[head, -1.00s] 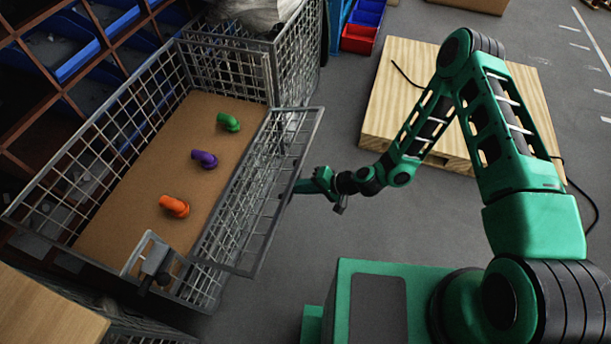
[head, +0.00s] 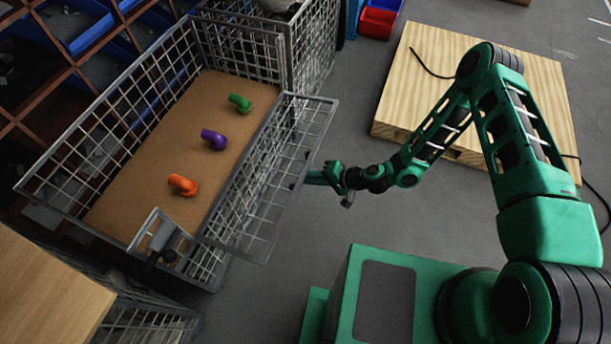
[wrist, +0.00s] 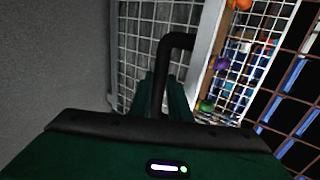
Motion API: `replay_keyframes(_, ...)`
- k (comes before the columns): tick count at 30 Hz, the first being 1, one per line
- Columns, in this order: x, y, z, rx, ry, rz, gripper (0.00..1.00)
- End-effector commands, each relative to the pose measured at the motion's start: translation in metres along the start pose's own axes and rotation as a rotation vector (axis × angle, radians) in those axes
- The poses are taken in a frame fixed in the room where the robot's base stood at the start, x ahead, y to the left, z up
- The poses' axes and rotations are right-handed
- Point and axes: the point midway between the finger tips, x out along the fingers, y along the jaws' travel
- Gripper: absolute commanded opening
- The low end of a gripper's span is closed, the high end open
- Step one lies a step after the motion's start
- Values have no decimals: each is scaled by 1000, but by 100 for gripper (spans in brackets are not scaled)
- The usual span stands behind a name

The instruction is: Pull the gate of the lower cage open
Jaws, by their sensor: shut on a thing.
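The wire cage (head: 107,93) stands at the left in the head view, with a brown floor. Its grey mesh gate (head: 318,112) is on the side facing my arm and leans outward from the cage. The gate also shows in the wrist view (wrist: 137,45). A black bar handle (wrist: 177,41) stands out from the gate. My gripper (wrist: 164,95) is shut on this handle, with the green fingers on both sides of it. In the head view my gripper (head: 308,179) is at the outer side of the gate, and the handle is largely hidden.
Orange (head: 183,184), purple (head: 214,139) and green (head: 240,103) elbow fittings lie on the cage floor. A grey latch-like part (head: 163,237) is at its near corner. A wooden platform (head: 430,65) lies behind my arm. Grey floor is clear between it and the cage.

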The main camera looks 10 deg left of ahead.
Motion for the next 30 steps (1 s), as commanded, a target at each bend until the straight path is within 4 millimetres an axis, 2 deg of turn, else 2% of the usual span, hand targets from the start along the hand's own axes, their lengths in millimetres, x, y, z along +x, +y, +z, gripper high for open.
replay_keyframes(1, -3, 7, -8, -4, 16, 13, 0)
replay_keyframes(3, -3, 7, -8, -4, 16, 13, 0)
replay_keyframes(4, -3, 7, -7, -4, 15, 13, 24)
replay_keyframes(6, -2, 6, -6, -3, 13, 12, 36)
replay_keyframes(22, 0, -2, 2, 0, -3, -2, 36)
replay_keyframes(26, -11, -2, 1, 0, -1, -1, 36)
replay_keyframes(30, -36, 0, -2, 1, 2, 3, 36)
